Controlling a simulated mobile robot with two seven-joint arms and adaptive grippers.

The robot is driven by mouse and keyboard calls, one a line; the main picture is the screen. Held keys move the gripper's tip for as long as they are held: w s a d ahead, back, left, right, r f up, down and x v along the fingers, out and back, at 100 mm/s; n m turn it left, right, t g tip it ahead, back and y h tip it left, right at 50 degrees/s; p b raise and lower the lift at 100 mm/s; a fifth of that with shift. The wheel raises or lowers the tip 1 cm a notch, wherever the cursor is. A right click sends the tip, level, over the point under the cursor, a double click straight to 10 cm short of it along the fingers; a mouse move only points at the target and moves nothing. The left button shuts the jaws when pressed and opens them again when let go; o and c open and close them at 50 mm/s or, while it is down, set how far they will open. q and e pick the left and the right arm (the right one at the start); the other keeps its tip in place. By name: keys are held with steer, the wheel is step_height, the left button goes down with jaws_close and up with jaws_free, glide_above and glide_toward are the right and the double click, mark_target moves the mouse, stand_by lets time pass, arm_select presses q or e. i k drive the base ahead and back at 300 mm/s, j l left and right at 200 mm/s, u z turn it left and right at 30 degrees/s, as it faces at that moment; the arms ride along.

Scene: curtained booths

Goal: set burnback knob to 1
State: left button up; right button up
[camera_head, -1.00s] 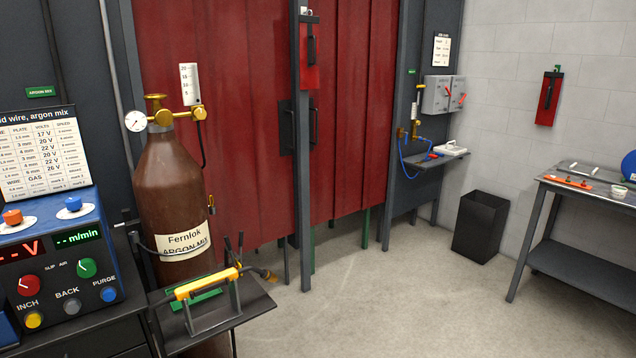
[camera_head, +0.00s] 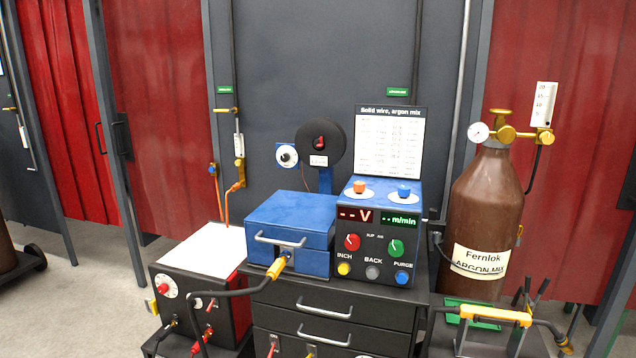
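A blue control panel (camera_head: 377,240) stands on a dark drawer cabinet, right of the middle. It has an orange knob (camera_head: 359,187) and a blue knob (camera_head: 403,190) on white dials on top. A red knob (camera_head: 351,242) and a green knob (camera_head: 395,247) sit on its front, below the displays. Under them are a yellow button (camera_head: 344,269), a grey button (camera_head: 373,272) and a blue button (camera_head: 402,277). No label reading "burnback" is legible, so I cannot tell which knob it is. Neither gripper is in view.
A blue case (camera_head: 290,232) stands left of the panel, with a white dial (camera_head: 287,156) and black reel (camera_head: 321,144) behind. A white-topped machine (camera_head: 203,252) stands further left. A brown gas cylinder (camera_head: 486,210) and torch stand (camera_head: 495,317) are right. Floor is open at far left.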

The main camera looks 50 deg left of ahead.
mark_target(359, 187)
steer(key=u, duration=1.25)
steer(key=i+j+z, duration=0.15)
steer(key=i, duration=0.15)
